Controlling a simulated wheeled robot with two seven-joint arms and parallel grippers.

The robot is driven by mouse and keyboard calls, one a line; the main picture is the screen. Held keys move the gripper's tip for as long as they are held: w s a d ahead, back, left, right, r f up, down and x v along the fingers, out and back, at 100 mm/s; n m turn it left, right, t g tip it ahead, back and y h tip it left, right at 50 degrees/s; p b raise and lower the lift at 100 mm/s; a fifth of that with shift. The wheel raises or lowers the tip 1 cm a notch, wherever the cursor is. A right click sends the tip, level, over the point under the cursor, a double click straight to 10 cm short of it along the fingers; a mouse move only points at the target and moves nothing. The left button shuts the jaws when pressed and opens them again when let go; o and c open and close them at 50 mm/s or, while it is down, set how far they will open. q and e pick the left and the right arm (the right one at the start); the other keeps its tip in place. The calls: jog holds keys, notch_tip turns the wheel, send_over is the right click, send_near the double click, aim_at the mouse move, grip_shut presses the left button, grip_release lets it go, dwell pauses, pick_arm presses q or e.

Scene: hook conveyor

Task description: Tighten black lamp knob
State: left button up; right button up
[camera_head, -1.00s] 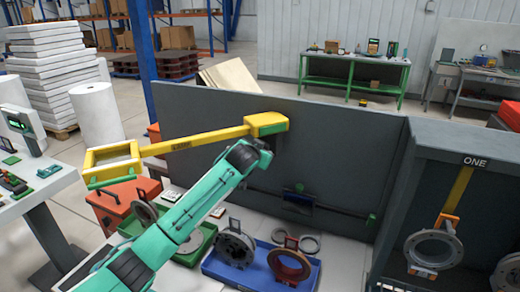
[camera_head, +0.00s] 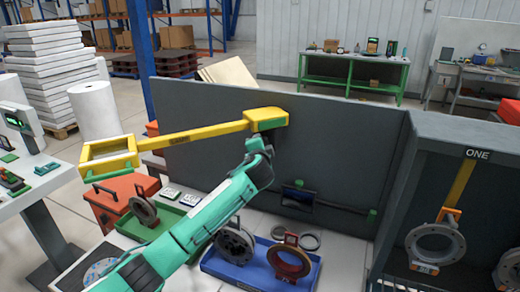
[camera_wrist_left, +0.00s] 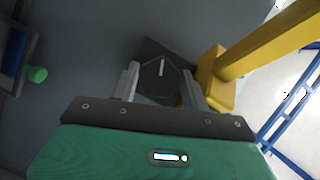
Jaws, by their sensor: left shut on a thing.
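A yellow lamp arm (camera_head: 200,134) runs from its mount (camera_head: 265,115) on the dark panel to a rectangular yellow frame head (camera_head: 84,158) at the left. In the left wrist view, the black knob (camera_wrist_left: 153,85), with a white mark line, sits between my gripper's two grey fingers, beside the yellow lamp mount (camera_wrist_left: 213,78). My left gripper (camera_head: 260,146) reaches up to just below the mount in the head view and is shut on the knob. The knob cannot be made out clearly in the head view. My right gripper is not in view.
The grey panel (camera_head: 330,125) stands behind my left arm. Below are a blue tray (camera_head: 213,264) with rings and a green tray (camera_head: 128,226). A red box (camera_head: 118,192) stands at the left. At the right, a ring (camera_head: 435,243) hangs in a bay marked ONE.

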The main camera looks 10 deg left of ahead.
pick_arm(q)
jog(key=shift+f+m, duration=0.25)
jog(key=shift+m, duration=0.35)
jog(key=shift+b, duration=0.3)
jog(key=o, duration=1)
jog(key=shift+r, duration=0.1)
jog(key=shift+s, duration=0.1)
jog(key=shift+f+b+v, duration=0.15)
jog(key=shift+b+v, duration=0.85)
jog(key=shift+v, duration=2.4)
jog(key=shift+f+b+v, duration=0.15)
jog(key=shift+b+v, duration=0.8)
jog(key=shift+v, duration=2.45)
jog(key=shift+d, duration=0.1)
